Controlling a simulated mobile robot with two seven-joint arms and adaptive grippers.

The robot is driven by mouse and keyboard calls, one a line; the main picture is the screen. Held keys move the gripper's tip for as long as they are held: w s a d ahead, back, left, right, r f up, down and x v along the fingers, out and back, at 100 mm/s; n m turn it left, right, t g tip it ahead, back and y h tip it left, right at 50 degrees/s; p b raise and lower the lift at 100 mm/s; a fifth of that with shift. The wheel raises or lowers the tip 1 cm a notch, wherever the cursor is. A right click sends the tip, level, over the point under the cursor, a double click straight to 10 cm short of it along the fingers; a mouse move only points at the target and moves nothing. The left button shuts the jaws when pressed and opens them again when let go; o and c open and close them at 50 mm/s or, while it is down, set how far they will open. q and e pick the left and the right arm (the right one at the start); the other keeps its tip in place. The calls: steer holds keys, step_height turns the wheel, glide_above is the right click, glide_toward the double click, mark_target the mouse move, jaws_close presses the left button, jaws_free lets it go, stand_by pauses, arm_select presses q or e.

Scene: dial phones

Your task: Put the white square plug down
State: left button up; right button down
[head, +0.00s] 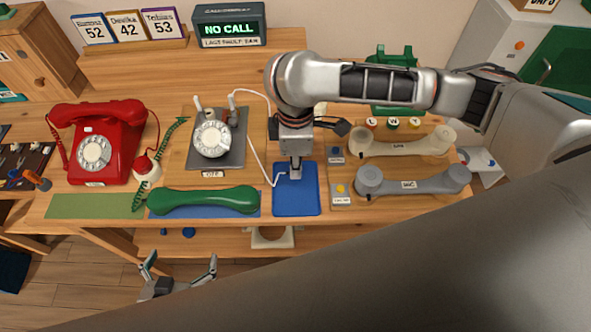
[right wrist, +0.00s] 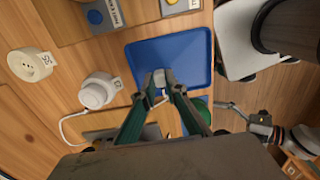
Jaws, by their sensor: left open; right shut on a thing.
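My right gripper (head: 295,172) points down over the blue tray (head: 309,202). In the right wrist view its fingertips (right wrist: 163,84) are closed together over the tray (right wrist: 200,48), with a small pale piece, the white square plug (right wrist: 159,92), between them. The plug is mostly hidden by the fingers. A thin white cord (head: 258,165) runs from the grey-based dial unit toward this gripper. I cannot tell whether the plug touches the tray. My left gripper (head: 181,268) is open and empty, low in front of the table.
A green handset (head: 203,200) lies left of the tray. Button boxes (head: 340,190) and a grey handset (head: 413,182) are to its right. The dial unit (head: 211,139) and red phone (head: 100,145) stand farther left. Two round pale pieces (right wrist: 97,91) (right wrist: 31,65) stand beyond the tray.

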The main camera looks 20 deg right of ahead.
step_height(320, 180, down, 2)
steer(key=shift+f, duration=0.1)
arm_select(q)
steer(key=shift+s+f, duration=0.1)
steer(key=shift+f, duration=0.45)
steer(key=shift+r, duration=0.1)
steer(key=shift+r, duration=0.25)
arm_select(e)
steer(key=c, duration=2)
jaws_free()
steer(key=shift+c, duration=0.2)
